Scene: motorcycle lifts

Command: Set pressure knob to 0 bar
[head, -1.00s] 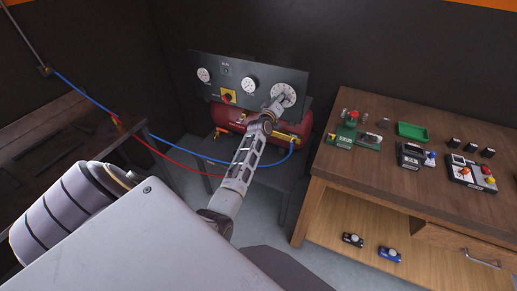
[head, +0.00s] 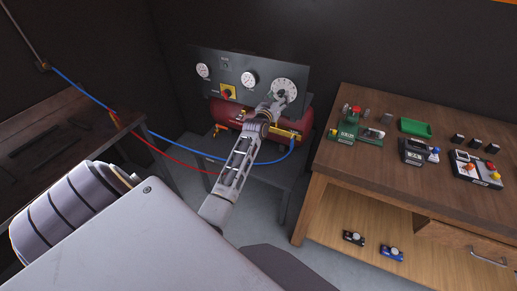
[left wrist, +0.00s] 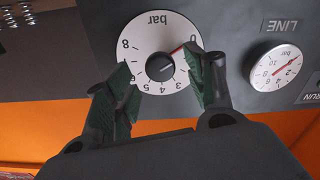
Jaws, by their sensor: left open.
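The pressure knob (left wrist: 160,67) is a round black knob in the middle of a white dial (left wrist: 145,42) marked in bar. The dial appears upside down in the left wrist view. Its red line points from the knob at or very near the 0 mark. In the head view the dial (head: 285,88) is at the right end of the dark panel. My left gripper (left wrist: 157,62) is open, with one green-padded finger on each side of the knob and a gap to it. In the head view my left gripper (head: 274,106) is just below and left of the dial. My right gripper is not in view.
The panel (head: 228,72) also carries a LINE gauge (left wrist: 276,67), another gauge (head: 203,70) and a red-yellow switch (head: 227,93). A red tank (head: 229,113) sits below it. Blue and red hoses cross the left. A wooden workbench (head: 370,170) with several devices stands right.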

